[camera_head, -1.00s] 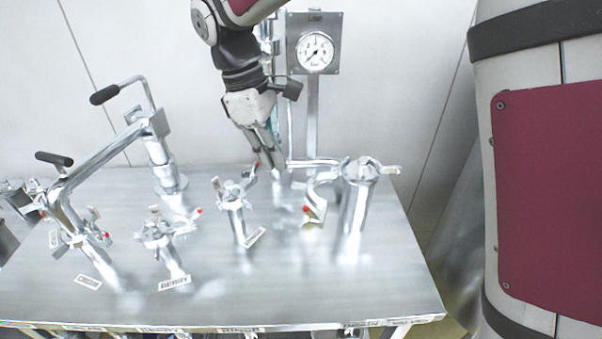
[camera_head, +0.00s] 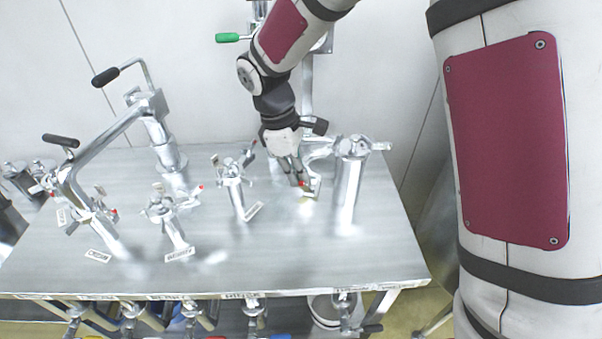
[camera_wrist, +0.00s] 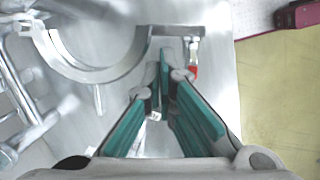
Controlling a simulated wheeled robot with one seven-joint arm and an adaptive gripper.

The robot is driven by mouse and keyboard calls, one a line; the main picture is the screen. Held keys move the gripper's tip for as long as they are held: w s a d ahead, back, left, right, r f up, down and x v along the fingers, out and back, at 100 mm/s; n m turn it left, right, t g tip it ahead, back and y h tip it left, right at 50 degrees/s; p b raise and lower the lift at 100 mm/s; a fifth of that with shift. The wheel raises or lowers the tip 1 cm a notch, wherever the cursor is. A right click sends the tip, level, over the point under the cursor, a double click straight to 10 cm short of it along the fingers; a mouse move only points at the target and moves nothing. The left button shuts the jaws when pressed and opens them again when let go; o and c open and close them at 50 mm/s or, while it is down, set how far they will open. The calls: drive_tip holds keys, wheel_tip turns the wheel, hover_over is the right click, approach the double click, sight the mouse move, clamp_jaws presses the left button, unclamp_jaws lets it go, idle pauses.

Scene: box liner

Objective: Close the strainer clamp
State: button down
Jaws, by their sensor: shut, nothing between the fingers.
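The strainer (camera_head: 350,180) is an upright steel cylinder on the right of the table in the head view. Beside it, to its left, is a swung-out steel clamp part with a red tip (camera_head: 302,184). In the wrist view the clamp (camera_wrist: 95,73) shows as an open half ring, with a flat end (camera_wrist: 175,32) and the red tip (camera_wrist: 192,70) to its right. My gripper (camera_head: 299,178) points down at this end of the clamp. Its teal-padded fingers (camera_wrist: 163,85) are shut and empty, just below the flat end in the wrist view. I cannot tell whether they touch it.
Other upright clamped fittings (camera_head: 232,170) stand left of my gripper, with small labels on the table (camera_head: 290,245). Bent pipes with a black-handled lever (camera_head: 105,77) rise at the left. A green handle (camera_head: 228,38) is behind my arm. Bare floor (camera_wrist: 275,100) lies past the table's right edge.

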drive_tip(key=shift+d, duration=0.2)
drive_tip(key=shift+s+d, duration=0.1)
drive_tip(key=shift+s, duration=0.05)
